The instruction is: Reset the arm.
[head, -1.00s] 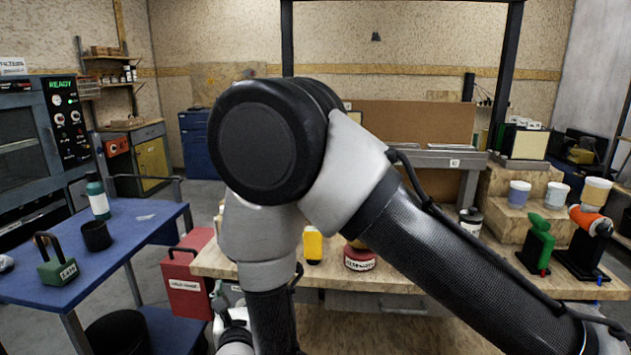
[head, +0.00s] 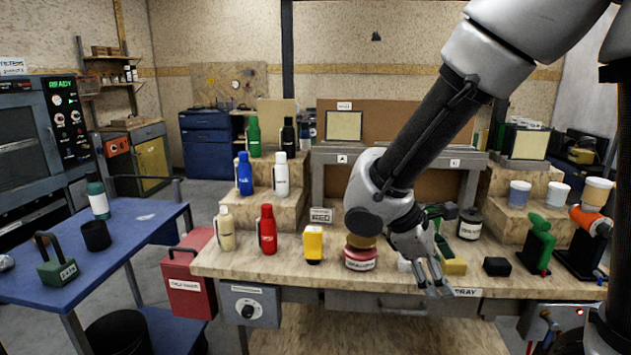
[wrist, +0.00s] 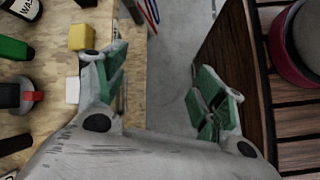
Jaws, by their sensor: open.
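My gripper (head: 437,282) hangs at the front edge of the wooden workbench (head: 290,262), pointing down and to the right. Its fingers are apart with nothing between them; the wrist view shows the green-padded fingers (wrist: 165,88) spread over a grey gap. My arm comes down from the upper right of the head view and hides part of the bench behind it. A yellow block (head: 453,267) lies just right of the gripper in the head view, and it also shows in the wrist view (wrist: 81,37).
A red-labelled round container (head: 360,260) and a yellow item (head: 313,243) stand left of the gripper. A black block (head: 497,266) lies to its right. Several bottles, including a red one (head: 267,232), stand further left. A blue table (head: 130,235) is at the left.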

